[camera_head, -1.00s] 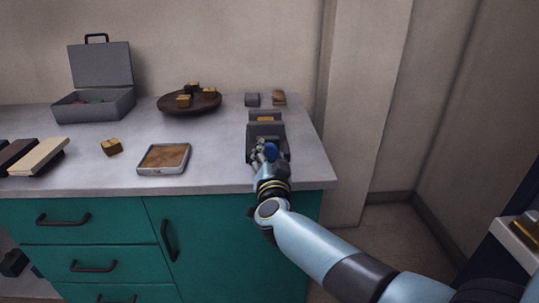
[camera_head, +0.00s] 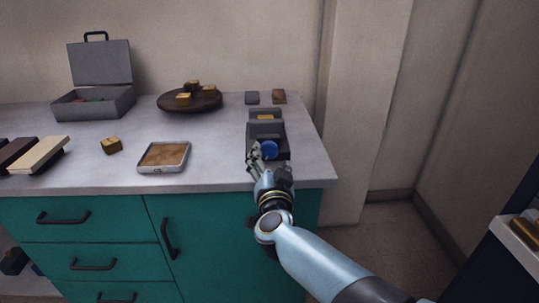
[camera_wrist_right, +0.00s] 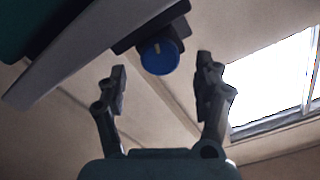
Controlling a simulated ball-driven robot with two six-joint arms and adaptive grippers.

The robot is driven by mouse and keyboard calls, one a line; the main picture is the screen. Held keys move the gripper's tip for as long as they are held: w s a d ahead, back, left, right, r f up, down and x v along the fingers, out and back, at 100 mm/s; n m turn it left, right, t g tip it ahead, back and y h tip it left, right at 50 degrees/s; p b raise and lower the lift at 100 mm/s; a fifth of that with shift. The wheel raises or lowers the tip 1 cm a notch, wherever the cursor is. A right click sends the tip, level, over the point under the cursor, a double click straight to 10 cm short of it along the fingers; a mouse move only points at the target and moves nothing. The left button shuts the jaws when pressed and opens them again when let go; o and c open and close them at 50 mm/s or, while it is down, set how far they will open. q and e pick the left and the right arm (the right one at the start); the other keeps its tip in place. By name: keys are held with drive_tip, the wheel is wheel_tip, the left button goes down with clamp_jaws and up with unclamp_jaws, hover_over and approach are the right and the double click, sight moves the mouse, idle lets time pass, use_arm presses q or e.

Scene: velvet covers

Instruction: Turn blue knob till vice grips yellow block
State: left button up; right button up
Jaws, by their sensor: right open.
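The blue knob (camera_head: 269,149) sits on the near face of the dark grey vice (camera_head: 281,136) at the counter's front right. The yellow block (camera_head: 265,118) lies in the vice's far gap, mostly hidden by the jaws. My right gripper (camera_head: 262,158) is open just in front of the knob. In the right wrist view the knob (camera_wrist_right: 159,56) lies ahead between the two spread fingertips of my right gripper (camera_wrist_right: 162,80), with a pale mark on its face. I see no finger touching it. My left gripper is not in view.
A shallow tray (camera_head: 141,168), a small gold-brown block (camera_head: 111,146) and a dark round dish (camera_head: 161,104) with several blocks stand left of the vice. An open grey case (camera_head: 95,105) is far left. Two small blocks lie behind the vice.

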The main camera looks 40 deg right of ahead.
drive_tip(key=v, duration=0.8)
drive_tip(key=shift+s+a, duration=0.15)
drive_tip(key=shift+s, duration=0.15)
drive_tip(key=shift+f, duration=0.1)
drive_tip(key=s+f+n+g+y, duration=0.1)
drive_tip(key=s+f+n+y, duration=0.3)
drive_tip(key=f, duration=0.5)
drive_tip(key=s+a+f+n+g+y, duration=0.1)
drive_tip(key=s+f+n+g, duration=0.15)
drive_tip(key=s+f, duration=0.55)
drive_tip(key=s+f+n+g+y, duration=0.1)
drive_tip(key=s+f+n+y, duration=0.25)
drive_tip(key=f, duration=0.65)
drive_tip(key=s+d+f+n+g, duration=0.1)
drive_tip(key=s+f+g, duration=0.4)
drive_tip(key=s, duration=0.9)
drive_tip(key=s+d+f+n+g, duration=0.1)
drive_tip(key=s+d+f+g, duration=0.1)
drive_tip(key=s+f+g, duration=0.3)
drive_tip(key=s+f, duration=0.4)
drive_tip(key=s, duration=0.5)
drive_tip(key=shift+s+n, duration=0.4)
